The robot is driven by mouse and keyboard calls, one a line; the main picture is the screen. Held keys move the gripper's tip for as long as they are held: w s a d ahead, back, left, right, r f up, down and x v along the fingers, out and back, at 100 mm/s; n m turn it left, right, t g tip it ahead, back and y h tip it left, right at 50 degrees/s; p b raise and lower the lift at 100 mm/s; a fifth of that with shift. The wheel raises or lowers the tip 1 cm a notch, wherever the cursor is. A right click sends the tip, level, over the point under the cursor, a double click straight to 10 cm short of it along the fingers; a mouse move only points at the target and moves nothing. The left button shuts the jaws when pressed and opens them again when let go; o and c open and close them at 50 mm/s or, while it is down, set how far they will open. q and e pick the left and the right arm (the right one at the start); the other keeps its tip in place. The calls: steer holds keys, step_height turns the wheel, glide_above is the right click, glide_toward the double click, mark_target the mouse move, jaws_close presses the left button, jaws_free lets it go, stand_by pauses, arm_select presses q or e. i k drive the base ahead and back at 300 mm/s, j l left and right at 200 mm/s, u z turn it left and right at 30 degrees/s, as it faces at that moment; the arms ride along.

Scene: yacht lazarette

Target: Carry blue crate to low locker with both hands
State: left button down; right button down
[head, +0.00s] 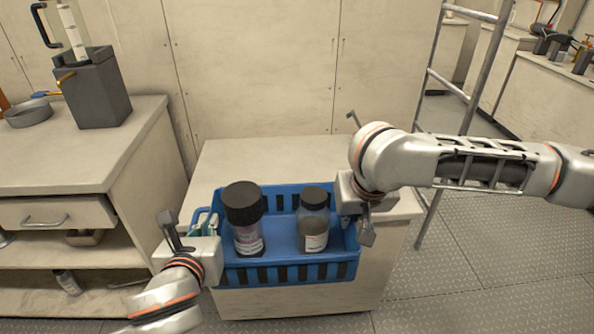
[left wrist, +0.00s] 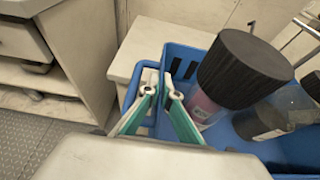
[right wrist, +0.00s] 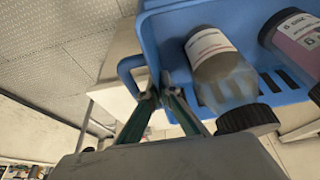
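The blue crate (head: 283,271) is at the centre of the head view, over the front part of the low locker's pale top (head: 270,150). I cannot tell whether it rests there or hangs just above. My left gripper (head: 203,222) is at the crate's left end, its fingers closed about the left handle (left wrist: 133,92) in the left wrist view. My right gripper (head: 352,212) is at the right end, its fingers closed about the other handle (right wrist: 128,68) in the right wrist view. The crate looks about level. Its underside is hidden.
A dark-capped bottle (head: 248,232) and a shorter dark-capped jar (head: 313,225) stand in the crate. A workbench with a drawer (head: 55,213) is at left, holding a grey container (head: 95,95). A metal ladder (head: 462,120) stands right of the locker. Wall panels close off the back.

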mark_target(281, 181)
steer(key=i, duration=1)
